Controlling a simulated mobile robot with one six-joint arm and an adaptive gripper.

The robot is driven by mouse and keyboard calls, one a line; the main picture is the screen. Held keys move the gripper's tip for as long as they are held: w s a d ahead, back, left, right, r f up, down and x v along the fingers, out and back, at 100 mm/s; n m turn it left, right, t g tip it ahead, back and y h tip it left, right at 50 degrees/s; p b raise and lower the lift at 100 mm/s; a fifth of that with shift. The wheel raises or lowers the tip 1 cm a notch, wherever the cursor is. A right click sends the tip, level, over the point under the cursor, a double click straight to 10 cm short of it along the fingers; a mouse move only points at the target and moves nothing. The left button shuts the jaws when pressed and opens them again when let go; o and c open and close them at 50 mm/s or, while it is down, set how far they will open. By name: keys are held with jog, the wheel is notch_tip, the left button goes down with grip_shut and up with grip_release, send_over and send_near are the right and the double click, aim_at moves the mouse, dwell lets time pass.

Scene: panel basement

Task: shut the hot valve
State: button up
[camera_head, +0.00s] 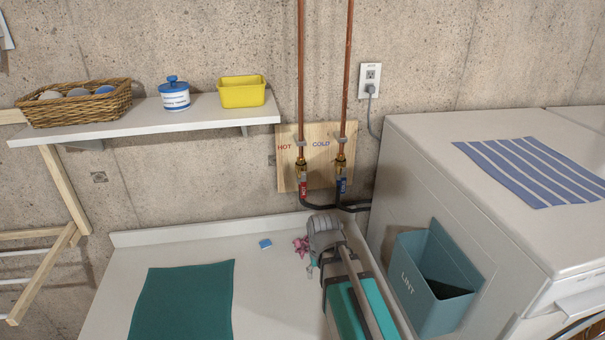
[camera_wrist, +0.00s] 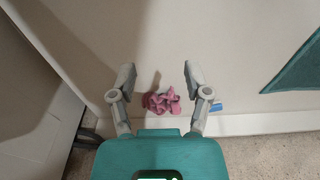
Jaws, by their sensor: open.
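The hot valve (camera_head: 303,179) has a red handle and sits below the HOT label on a wooden board (camera_head: 288,162) on the wall. Its handle hangs roughly in line with the copper pipe. The cold valve (camera_head: 341,180), with a blue handle, is to its right under the COLD label. My gripper (camera_head: 312,262) is over the white counter, below and in front of the valves, not touching them. In the wrist view my gripper (camera_wrist: 158,80) is open and empty, with its two fingers apart. A pink crumpled cloth (camera_wrist: 161,102) lies beyond the fingers on the counter.
A teal mat (camera_head: 185,300) and a small blue item (camera_head: 265,244) lie on the counter. A lint bin (camera_head: 432,280) hangs on the white machine (camera_head: 470,170) at right. A shelf (camera_head: 150,124) with a basket (camera_head: 75,102) is at upper left. Dark hoses (camera_head: 320,204) run below the valves.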

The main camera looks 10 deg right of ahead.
aim_at(304, 183)
jog(key=w+r+t+p, duration=0.1)
jog(key=w+r+p, duration=0.8)
jog(key=r+p, duration=0.3)
jog(key=w+r+t+p, duration=0.2)
jog(key=w+r+p, duration=0.7)
jog(key=r+p, duration=0.3)
notch_tip(304, 183, up, 3)
jog(key=shift+w+r+t, duration=0.15)
jog(key=shift+w+t, duration=0.15)
jog(key=shift+f, duration=0.2)
jog(key=b+x, duration=1.2)
jog(key=x, duration=0.1)
jog(key=shift+f, duration=0.2)
grip_shut()
